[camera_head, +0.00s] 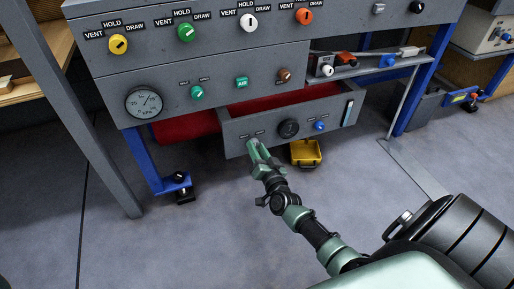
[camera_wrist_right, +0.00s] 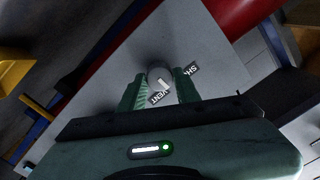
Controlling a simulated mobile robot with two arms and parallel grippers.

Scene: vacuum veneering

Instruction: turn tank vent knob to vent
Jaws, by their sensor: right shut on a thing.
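The tank vent knob (camera_wrist_right: 158,74) is a small round grey knob on the low grey panel (camera_head: 268,124). In the right wrist view it sits between my right gripper's green fingers, with a VENT label (camera_wrist_right: 161,97) below it and a partly covered label starting "SH" (camera_wrist_right: 192,69) to its right. A white mark on the knob is on the side near VENT; its exact angle is hard to tell. My right gripper (camera_head: 255,147) is shut on the knob at the panel's left part and hides it in the head view. My left gripper is not in view.
A black dial (camera_head: 288,128) and a blue knob (camera_head: 320,125) sit right of my gripper on the same panel. Above are a pressure gauge (camera_head: 144,103) and several coloured knobs. A red tank (camera_head: 188,125) lies behind the panel. A yellow case (camera_head: 306,154) stands below.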

